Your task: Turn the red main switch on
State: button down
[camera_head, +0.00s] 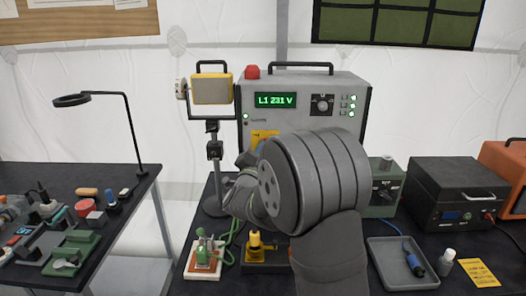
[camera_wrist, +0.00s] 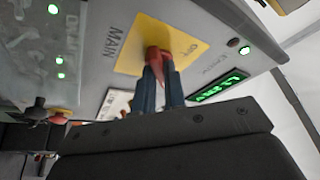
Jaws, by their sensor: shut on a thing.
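The red main switch (camera_wrist: 158,55) sits on a yellow plate (camera_wrist: 186,43) marked MAIN, on the front of the grey power cabinet (camera_head: 357,98). In the wrist view my gripper (camera_wrist: 163,77) is shut on the switch's red handle, with a dark blue finger on each side. The plate's upper part also shows in the head view, but my arm hides the switch and fingertips there. The cabinet display (camera_head: 275,100) is lit green and reads L1 231 V. Green lamps (camera_head: 352,98) are lit at its right. I cannot read the handle's marked position.
A yellow work lamp (camera_head: 212,90) stands close left of the cabinet. A telegraph key (camera_head: 205,255) is on the table below. A dark case (camera_head: 455,190) and a grey tray (camera_head: 398,278) with a blue tool are at the right. A second table (camera_head: 140,190) stands left, beyond a gap.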

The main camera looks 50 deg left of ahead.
jog(key=c, duration=1.5)
grip_release()
jog(key=v, duration=1.7)
jog(key=shift+s+d+f, duration=0.15)
jog(key=shift+d, duration=0.05)
jog(key=x, duration=1.7)
jog(key=shift+a, duration=0.2)
